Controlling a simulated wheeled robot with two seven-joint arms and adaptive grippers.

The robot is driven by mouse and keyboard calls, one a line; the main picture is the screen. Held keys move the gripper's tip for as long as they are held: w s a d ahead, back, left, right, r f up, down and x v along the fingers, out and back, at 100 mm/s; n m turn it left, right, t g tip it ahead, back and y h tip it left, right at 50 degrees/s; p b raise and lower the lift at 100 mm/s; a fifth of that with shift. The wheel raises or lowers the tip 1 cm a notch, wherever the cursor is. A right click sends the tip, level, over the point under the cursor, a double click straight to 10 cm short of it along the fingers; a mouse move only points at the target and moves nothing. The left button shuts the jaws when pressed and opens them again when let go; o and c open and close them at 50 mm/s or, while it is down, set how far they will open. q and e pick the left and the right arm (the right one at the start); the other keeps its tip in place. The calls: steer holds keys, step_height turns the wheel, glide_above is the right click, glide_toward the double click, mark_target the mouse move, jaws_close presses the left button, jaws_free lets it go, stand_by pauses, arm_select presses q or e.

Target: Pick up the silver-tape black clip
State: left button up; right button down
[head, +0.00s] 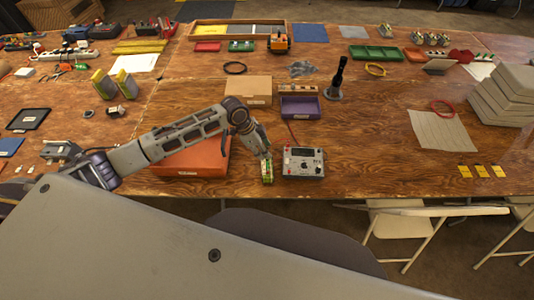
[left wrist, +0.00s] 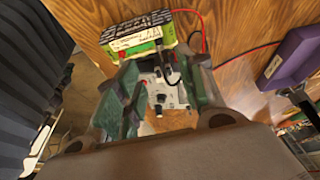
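The labelled green pack (left wrist: 135,35) lies just beyond the fingertips. A small black part (left wrist: 161,56), which looks like a clip, shows beside the pack, near the gap. I cannot make out silver tape on it. My right gripper is out of view.
An orange tray (head: 193,160) lies left under my arm. A cardboard box (head: 248,90) stands behind. Bare wood is right of the charger; chairs (head: 410,225) stand in front.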

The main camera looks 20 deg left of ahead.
arm_select(q)
steer(key=shift+w+d+f, duration=0.3)
steer(key=shift+w+f, duration=0.05)
steer(key=shift+f, duration=0.3)
steer(key=shift+x, duration=1.05)
steer(key=c, duration=0.9)
